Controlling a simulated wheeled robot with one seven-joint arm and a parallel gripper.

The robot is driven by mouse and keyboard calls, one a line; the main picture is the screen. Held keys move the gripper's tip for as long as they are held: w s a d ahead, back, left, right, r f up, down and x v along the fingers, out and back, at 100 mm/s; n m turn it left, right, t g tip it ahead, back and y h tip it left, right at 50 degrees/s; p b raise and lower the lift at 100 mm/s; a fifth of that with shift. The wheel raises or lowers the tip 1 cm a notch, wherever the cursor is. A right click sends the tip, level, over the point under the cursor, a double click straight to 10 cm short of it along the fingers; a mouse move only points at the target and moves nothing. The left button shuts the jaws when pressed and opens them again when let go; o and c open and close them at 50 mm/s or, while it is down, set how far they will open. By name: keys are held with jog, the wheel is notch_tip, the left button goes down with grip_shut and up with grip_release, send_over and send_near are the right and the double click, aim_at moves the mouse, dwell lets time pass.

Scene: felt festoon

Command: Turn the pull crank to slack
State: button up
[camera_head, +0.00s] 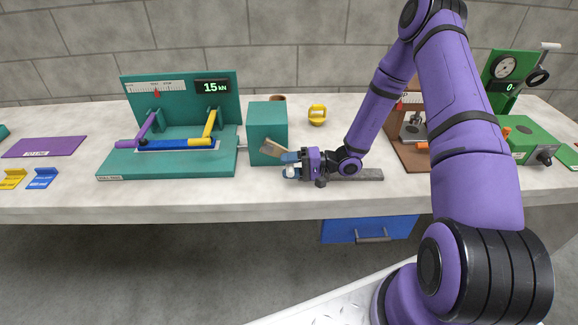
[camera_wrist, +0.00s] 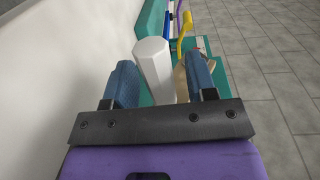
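The pull crank has a beige arm (camera_head: 272,147) on the front of a teal box (camera_head: 266,122) and a white six-sided handle (camera_wrist: 154,66). My gripper (camera_head: 289,164) is at the crank's handle, in front of the box. In the wrist view, its blue fingers (camera_wrist: 161,84) stand apart with the handle between them. The handle is closer to the left finger, and a gap shows on its right. The right finger partly hides the beige arm. The pull rig (camera_head: 167,170) has a display (camera_head: 212,87) reading 15 kN.
A purple mat (camera_head: 45,147), a yellow holder (camera_head: 15,178) and a blue holder (camera_head: 42,177) lie at left. A yellow weight (camera_head: 317,114) stands behind my gripper. A grey bar (camera_head: 362,174) lies near the front edge. A green device (camera_head: 530,140) stands at right.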

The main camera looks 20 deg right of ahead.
grip_shut()
jog(key=shift+d+r, duration=0.1)
jog(key=shift+r, duration=0.05)
